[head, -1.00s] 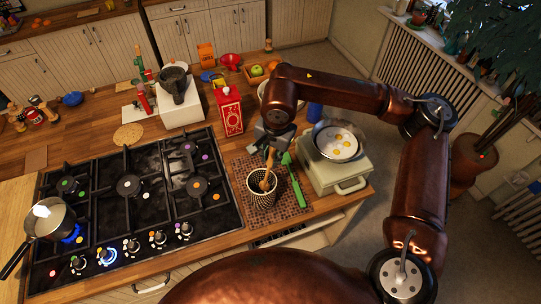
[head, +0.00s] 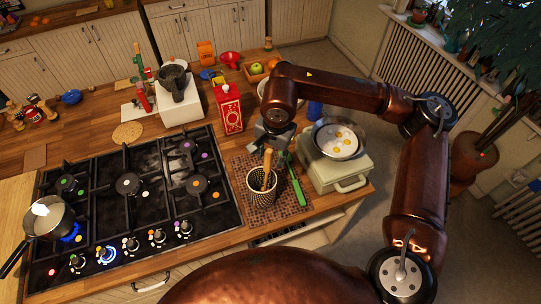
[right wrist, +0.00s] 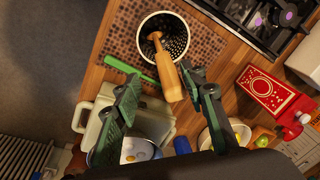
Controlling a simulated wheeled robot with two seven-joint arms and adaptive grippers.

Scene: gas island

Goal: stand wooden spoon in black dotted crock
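The black dotted crock (head: 262,197) stands upright on a brown mosaic mat near the counter's front edge. The wooden spoon (head: 267,168) stands in it, slightly tilted, with its handle sticking up above the rim. In the right wrist view, the spoon's handle (right wrist: 167,77) points toward my fingers and its lower end is inside the crock (right wrist: 178,40). My right gripper (head: 274,145) is just above the handle's top. In the wrist view its fingers (right wrist: 162,98) are spread, with a gap on both sides of the handle end. My left gripper is out of view.
A green utensil (head: 297,187) lies right of the crock on the mat (head: 289,208). A pale appliance (head: 345,177) bearing a pan of eggs (head: 339,141) stands further right. The gas hob (head: 150,235) is at left. A red carton (head: 229,109) stands behind.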

